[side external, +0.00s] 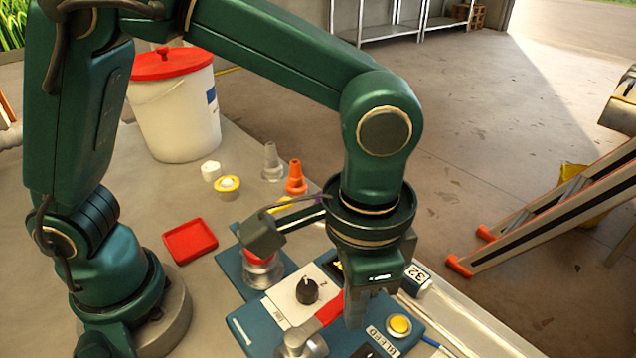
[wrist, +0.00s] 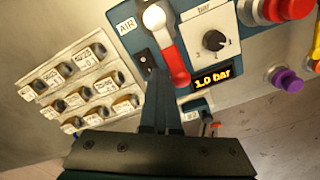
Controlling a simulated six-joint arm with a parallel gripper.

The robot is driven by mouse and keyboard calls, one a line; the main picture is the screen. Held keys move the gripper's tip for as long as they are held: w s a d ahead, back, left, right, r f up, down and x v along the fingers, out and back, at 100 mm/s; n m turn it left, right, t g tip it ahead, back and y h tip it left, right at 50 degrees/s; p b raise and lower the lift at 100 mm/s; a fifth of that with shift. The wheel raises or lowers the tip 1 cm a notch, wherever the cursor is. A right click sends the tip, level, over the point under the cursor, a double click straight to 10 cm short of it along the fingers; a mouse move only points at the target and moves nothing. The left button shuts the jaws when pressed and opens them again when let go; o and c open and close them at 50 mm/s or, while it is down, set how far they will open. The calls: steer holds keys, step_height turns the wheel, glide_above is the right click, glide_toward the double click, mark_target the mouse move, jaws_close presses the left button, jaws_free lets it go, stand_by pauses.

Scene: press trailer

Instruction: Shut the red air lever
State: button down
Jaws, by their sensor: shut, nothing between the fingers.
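The red air lever (side external: 330,309) sits on a metal valve at the front of the blue panel in the side view. In the wrist view the red lever (wrist: 178,62) runs from the pale valve pivot beside the AIR label (wrist: 126,26) down towards the display. My gripper (side external: 355,318) is shut and empty, pointing down just right of the lever's red end in the side view. In the wrist view the closed fingertips of my gripper (wrist: 157,76) lie close along the lever's left side. I cannot tell whether they touch it.
A yellow button (side external: 400,324) stands right of my gripper. A rack of labelled pieces (wrist: 83,85) lies left in the wrist view. A red tray (side external: 190,241) is farther off.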

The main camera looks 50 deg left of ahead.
steer(key=shift+w+a, duration=0.2)
steer(key=shift+a, duration=0.85)
steer(key=shift+s+a, duration=0.2)
steer(key=shift+a, duration=0.95)
steer(key=shift+s+a, duration=0.3)
steer(key=shift+a, duration=0.25)
steer(key=shift+s+a, duration=0.3)
steer(key=shift+a, duration=0.2)
